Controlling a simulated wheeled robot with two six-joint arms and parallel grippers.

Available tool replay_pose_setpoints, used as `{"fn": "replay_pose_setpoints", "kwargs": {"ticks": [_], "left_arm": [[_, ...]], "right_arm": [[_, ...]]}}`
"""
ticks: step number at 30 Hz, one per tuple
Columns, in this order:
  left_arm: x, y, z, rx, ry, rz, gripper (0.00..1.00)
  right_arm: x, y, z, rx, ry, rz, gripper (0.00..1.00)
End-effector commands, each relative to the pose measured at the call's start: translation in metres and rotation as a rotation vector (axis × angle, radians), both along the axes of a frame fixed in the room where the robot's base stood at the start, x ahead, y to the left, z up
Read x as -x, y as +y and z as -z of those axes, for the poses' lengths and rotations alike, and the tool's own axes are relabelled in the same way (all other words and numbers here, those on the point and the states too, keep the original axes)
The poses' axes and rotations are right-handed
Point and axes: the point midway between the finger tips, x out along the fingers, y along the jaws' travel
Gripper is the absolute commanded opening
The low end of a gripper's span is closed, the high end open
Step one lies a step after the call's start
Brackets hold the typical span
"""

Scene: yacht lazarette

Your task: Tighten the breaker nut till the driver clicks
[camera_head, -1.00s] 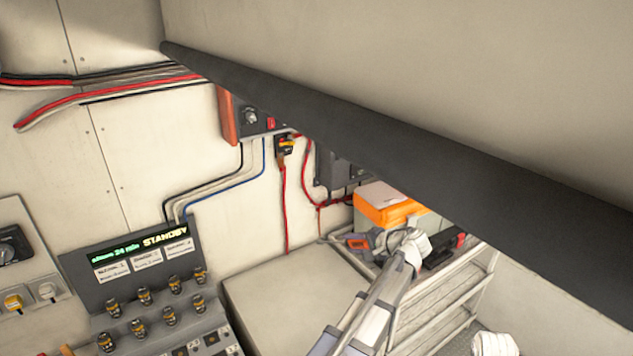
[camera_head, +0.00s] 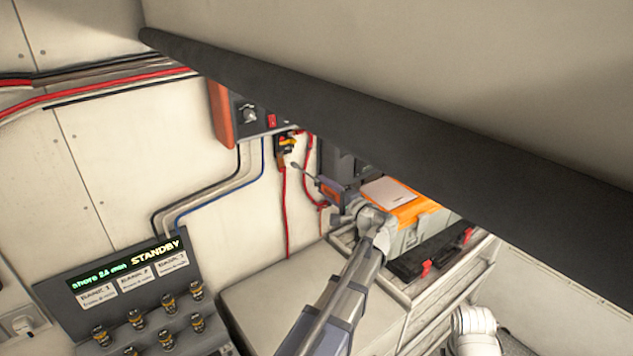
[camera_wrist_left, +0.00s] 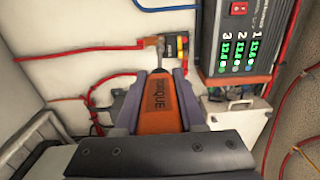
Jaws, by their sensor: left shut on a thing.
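An orange-and-grey driver marked TORQUE (camera_wrist_left: 160,104) is held in my left gripper (camera_head: 347,198), its shaft pointing at the wall. In the left wrist view the jaws (camera_wrist_left: 160,100) close on the driver's handle from both sides. The small breaker (camera_head: 287,143), with yellow, black and red parts, is on the wall with red cables running from it. It also shows in the left wrist view (camera_wrist_left: 180,44). The driver's tip is close to the breaker; I cannot tell whether they touch. The nut is too small to make out. My right gripper is out of view.
A dark beam (camera_head: 380,115) crosses above my left arm. An orange-trimmed charger box (camera_wrist_left: 240,45) hangs beside the breaker. An orange-and-grey case (camera_head: 418,222) stands on a shelf cart at right. A STANDBY console (camera_head: 125,275) is at lower left.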

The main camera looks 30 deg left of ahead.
Motion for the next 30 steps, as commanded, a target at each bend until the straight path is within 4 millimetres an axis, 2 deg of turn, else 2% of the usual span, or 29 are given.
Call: {"fn": "replay_pose_setpoints", "kwargs": {"ticks": [14,30], "left_arm": [[-0.003,0.007,-0.001,-0.003,-0.001,0.0,0.0],[-0.019,0.046,-0.001,-0.003,-0.001,-0.001,0.0]], "right_arm": [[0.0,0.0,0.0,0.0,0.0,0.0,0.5],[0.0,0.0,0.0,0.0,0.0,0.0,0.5]]}}
